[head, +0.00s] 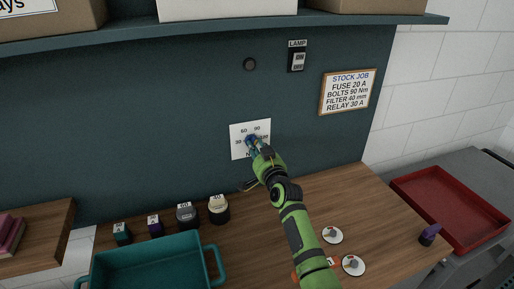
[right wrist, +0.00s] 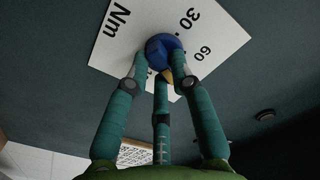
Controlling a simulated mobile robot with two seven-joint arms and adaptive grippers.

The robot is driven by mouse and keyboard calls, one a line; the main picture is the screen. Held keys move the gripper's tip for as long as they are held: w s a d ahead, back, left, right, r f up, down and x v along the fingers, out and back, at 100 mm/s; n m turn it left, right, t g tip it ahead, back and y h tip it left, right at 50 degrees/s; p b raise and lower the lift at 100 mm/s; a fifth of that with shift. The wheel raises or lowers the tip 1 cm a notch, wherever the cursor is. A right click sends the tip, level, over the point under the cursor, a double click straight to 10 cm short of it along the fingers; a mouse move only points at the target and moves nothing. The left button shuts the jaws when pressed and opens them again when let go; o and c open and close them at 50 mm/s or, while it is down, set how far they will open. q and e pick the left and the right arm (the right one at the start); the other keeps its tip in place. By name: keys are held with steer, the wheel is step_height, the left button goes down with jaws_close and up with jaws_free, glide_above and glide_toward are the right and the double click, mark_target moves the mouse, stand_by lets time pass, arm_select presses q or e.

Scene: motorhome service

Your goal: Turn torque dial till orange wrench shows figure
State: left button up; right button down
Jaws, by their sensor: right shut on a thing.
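The torque dial is a white plate (head: 236,150) on the dark wall, marked 30, 60, 90 and Nm, with one figure at the right partly covered. Its blue knob (right wrist: 160,46) shows in the right wrist view. A yellow-orange pointer (right wrist: 167,76) sticks out from the knob, past the 60; the figure it faces is hidden by my fingers. My right gripper (head: 255,143) is shut on the knob, its fingers around it. An orange piece (head: 295,276) lies on the bench, mostly hidden by my right arm; I cannot tell its shape. My left gripper is not in view.
A sign (head: 348,91) reads BOLTS 90 Nm. A lamp switch (head: 298,61) is above the dial. A teal tray (head: 150,246), several labelled containers and white discs (head: 332,235) stand on the bench. A red tray (head: 440,215) is at right. A shelf (head: 215,30) runs overhead.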

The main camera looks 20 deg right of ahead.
steer(key=shift+m, duration=0.6)
steer(key=c, duration=1.1)
jaws_free()
steer(key=shift+o, duration=0.2)
steer(key=s, duration=1.2)
steer(key=shift+d, duration=0.15)
